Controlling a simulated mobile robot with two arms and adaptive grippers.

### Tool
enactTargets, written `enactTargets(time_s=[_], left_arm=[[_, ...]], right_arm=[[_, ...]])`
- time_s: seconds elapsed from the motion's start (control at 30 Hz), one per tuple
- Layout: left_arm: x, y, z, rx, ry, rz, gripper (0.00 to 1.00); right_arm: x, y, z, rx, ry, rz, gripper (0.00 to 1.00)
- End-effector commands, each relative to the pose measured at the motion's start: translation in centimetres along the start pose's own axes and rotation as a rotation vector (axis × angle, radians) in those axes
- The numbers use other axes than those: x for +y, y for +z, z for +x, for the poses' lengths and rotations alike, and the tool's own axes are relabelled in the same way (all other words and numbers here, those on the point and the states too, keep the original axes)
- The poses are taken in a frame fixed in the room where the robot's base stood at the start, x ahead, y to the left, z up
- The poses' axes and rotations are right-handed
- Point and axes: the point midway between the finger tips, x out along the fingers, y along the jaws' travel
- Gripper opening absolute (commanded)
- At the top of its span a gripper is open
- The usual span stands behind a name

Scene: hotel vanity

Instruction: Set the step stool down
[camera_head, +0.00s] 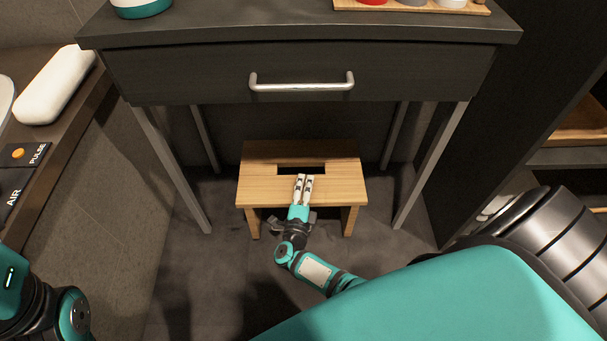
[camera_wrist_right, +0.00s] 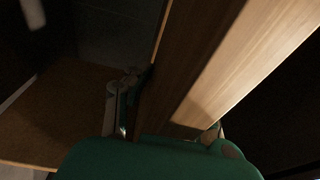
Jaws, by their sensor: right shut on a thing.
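The light wooden step stool (camera_head: 256,190) is under the dark vanity table, between its metal legs. It looks upright, with a dark slot in its top. I cannot tell whether its feet touch the floor. My right gripper (camera_head: 304,188) reaches over the stool's front edge near the slot and is shut on its top board. In the right wrist view the stool's wood (camera_wrist_right: 235,70) runs between the fingers of my right gripper (camera_wrist_right: 170,130). Part of my left arm shows at the lower left; its gripper is out of view.
The vanity table (camera_head: 300,70) has a drawer with a silver handle (camera_head: 301,86). Its slanted legs (camera_head: 172,170) stand either side of the stool. A side shelf (camera_head: 68,115) is at the left, a dark cabinet (camera_head: 500,120) at the right. Grey floor (camera_head: 195,270) is clear in front.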

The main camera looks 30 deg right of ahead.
Motion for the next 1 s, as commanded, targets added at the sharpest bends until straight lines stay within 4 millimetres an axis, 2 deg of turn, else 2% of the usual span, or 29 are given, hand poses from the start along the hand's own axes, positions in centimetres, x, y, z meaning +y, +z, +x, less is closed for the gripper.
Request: enactTargets(time_s=[0.2,0.47,0.5,0.67,1.0], left_arm=[[0.2,-0.3,0.4,0.043,0.016,0.004,0.40],[0.2,-0.2,0.7,0.045,0.019,0.005,0.40],[0.2,-0.2,0.6,0.044,0.019,0.005,0.40],[0.2,-0.2,0.6,0.044,0.019,0.004,0.40],[0.2,-0.2,0.6,0.045,0.019,0.004,0.40]], right_arm=[[1.9,-0.6,-0.5,0.005,-0.010,0.002,0.00],[2.1,-0.8,-0.7,0.006,-0.005,0.003,0.00],[2.6,-1.0,-0.9,0.005,0.008,-0.002,0.21],[2.5,-1.0,-0.8,0.006,0.006,-0.002,0.42],[2.4,-0.9,-0.8,0.006,0.001,-0.001,0.43]])
